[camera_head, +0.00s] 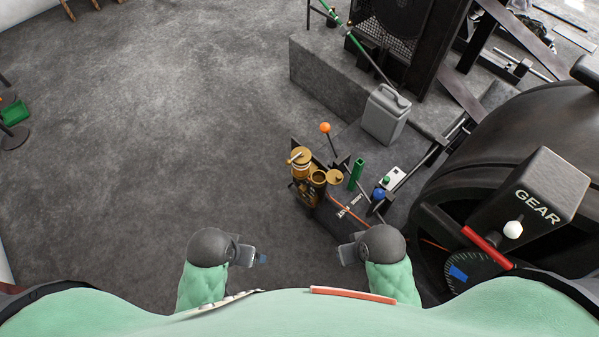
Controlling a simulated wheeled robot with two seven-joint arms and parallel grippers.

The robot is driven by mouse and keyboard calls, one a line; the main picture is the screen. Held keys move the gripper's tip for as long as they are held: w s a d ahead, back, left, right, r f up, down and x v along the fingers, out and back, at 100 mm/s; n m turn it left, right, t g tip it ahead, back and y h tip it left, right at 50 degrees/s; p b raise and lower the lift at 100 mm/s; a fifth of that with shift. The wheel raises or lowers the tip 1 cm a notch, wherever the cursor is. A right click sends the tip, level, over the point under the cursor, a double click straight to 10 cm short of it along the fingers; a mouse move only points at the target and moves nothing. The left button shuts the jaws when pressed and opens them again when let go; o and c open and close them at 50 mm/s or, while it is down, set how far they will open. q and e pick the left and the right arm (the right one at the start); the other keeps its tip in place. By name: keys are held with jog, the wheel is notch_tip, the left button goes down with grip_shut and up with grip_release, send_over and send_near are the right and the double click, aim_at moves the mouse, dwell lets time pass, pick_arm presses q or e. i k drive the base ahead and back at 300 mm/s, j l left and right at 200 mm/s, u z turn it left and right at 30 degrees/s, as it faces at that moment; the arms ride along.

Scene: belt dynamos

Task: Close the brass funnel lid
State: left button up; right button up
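A brass funnel (318,179) stands on the dark machine block ahead of me, its round mouth showing dark and uncovered. A round brass lid (335,177) sits beside the mouth, to its right, and appears swung open. My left gripper (260,257) is below and to the left of the funnel, well apart from it. My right gripper (342,254) is below and slightly right of the funnel, also apart from it. Both grippers point inward and seem to hold nothing. Their finger gaps are too small to make out.
A brass cylinder with a handle (301,163) stands left of the funnel. An orange-knobbed lever (325,128) rises behind, and a green tube (356,172) stands to the right. A grey jerrycan (386,114) is behind. The GEAR box (530,205) is at right.

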aim_at(334, 177)
jog(key=z, duration=0.15)
jog(key=k+j+u, duration=0.15)
jog(key=k, duration=0.35)
jog(key=k+j+u, duration=0.1)
jog(key=k, duration=0.35)
jog(key=j, duration=0.1)
